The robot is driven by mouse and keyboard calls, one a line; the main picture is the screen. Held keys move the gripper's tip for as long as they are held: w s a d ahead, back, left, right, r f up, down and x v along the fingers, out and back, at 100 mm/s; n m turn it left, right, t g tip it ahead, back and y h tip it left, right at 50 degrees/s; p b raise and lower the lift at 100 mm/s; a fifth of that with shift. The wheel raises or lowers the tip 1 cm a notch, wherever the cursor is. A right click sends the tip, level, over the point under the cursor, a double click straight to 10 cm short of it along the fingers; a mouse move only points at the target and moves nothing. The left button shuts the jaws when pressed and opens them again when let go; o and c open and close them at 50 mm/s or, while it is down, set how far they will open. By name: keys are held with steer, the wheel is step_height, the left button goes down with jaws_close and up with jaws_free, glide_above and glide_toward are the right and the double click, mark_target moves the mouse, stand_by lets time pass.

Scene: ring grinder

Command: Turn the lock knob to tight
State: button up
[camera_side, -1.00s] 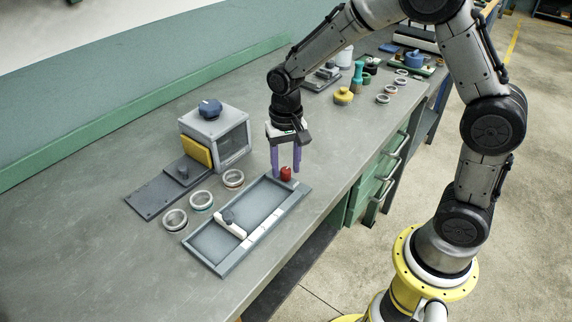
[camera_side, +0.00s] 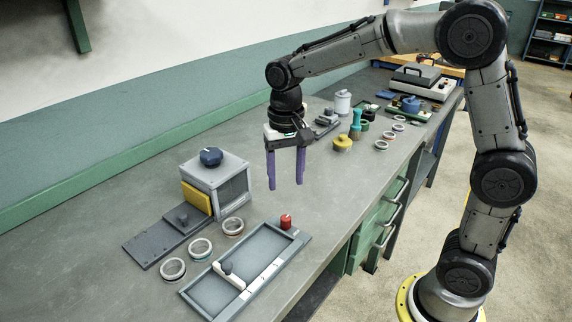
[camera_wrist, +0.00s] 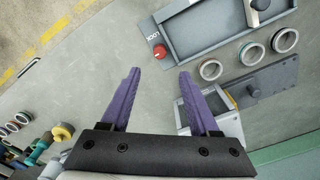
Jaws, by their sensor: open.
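The red lock knob (camera_side: 286,221) stands at the far right corner of a grey tray-like fixture (camera_side: 292,252). In the wrist view the red knob (camera_wrist: 159,51) is round, beside lettering on the fixture's end (camera_wrist: 168,25). Whether it is at tight I cannot tell. My gripper (camera_side: 285,185) is open and empty, its two purple fingers pointing down, above the knob and apart from it. In the wrist view the knob lies beyond the gap between my fingertips (camera_wrist: 160,74).
A white slider with a dark knob (camera_side: 229,274) crosses the fixture. Several rings (camera_side: 201,248) lie left of it. A grey box with a blue knob (camera_side: 211,157) and a yellow pad (camera_side: 197,198) stands behind. Yellow and teal parts (camera_side: 342,143) stand farther right.

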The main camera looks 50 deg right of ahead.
steer(key=shift+r, duration=1.5)
steer(key=s+d+r+t, duration=0.1)
steer(key=s+r+t, duration=0.2)
steer(key=s+r, duration=0.6)
steer(key=s+f+n+t, duration=0.2)
steer(key=s+f+n, duration=0.4)
steer(key=s, duration=0.6)
steer(key=shift+d+f+n+t, duration=0.3)
steer(key=shift+d+f+n, duration=0.1)
steer(key=shift+f, duration=0.25)
